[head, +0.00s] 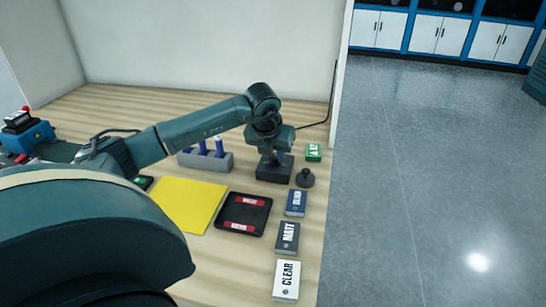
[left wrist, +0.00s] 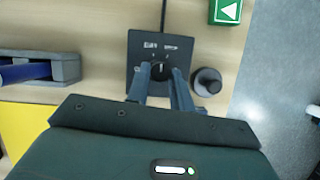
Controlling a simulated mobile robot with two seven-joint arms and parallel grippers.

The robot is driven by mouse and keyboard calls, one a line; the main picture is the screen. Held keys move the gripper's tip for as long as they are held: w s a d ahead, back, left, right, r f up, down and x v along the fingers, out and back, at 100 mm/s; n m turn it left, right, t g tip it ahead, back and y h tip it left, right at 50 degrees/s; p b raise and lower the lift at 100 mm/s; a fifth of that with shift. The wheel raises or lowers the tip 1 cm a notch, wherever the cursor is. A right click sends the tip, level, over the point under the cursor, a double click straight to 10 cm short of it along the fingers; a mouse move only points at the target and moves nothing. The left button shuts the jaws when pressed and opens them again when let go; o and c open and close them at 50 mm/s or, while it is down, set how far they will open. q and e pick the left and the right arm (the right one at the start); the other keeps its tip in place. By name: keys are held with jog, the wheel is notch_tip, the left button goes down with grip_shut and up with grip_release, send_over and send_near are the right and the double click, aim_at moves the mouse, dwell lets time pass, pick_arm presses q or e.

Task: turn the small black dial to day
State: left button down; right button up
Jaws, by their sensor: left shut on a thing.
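The small black dial (left wrist: 161,71) sits on a dark control box (left wrist: 138,45) with two small white labels at its far edge, too small to read. In the left wrist view my left gripper (left wrist: 161,74) reaches over the box, its two fingers on either side of the dial and shut on it. A white mark shows on top of the dial. In the head view the box (head: 273,172) stands near the back right of the table, with my left gripper above it hiding the dial. My right gripper does not show.
A black knobbed object (head: 305,178) stands right of the box, and a green arrow block (head: 313,152) behind it. A grey holder with blue sticks (head: 222,162), a yellow sheet (head: 187,203), a black tray (head: 264,220) and labelled boxes (head: 287,238) lie around.

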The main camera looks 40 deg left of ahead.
pick_arm(q)
jog(key=shift+w+d+n+y, duration=0.1)
jog(key=shift+n+y, duration=0.2)
jog(key=shift+n, duration=0.5)
jog(key=shift+n+g+y+b, duration=0.3)
jog(key=shift+n+b, duration=0.15)
jog(key=shift+n, duration=0.95)
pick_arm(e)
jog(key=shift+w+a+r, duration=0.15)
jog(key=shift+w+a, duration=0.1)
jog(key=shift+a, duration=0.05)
pick_arm(q)
jog(key=c, duration=1.2)
grip_release()
jog(key=shift+c, duration=0.2)
jog(key=shift+d+r, duration=0.1)
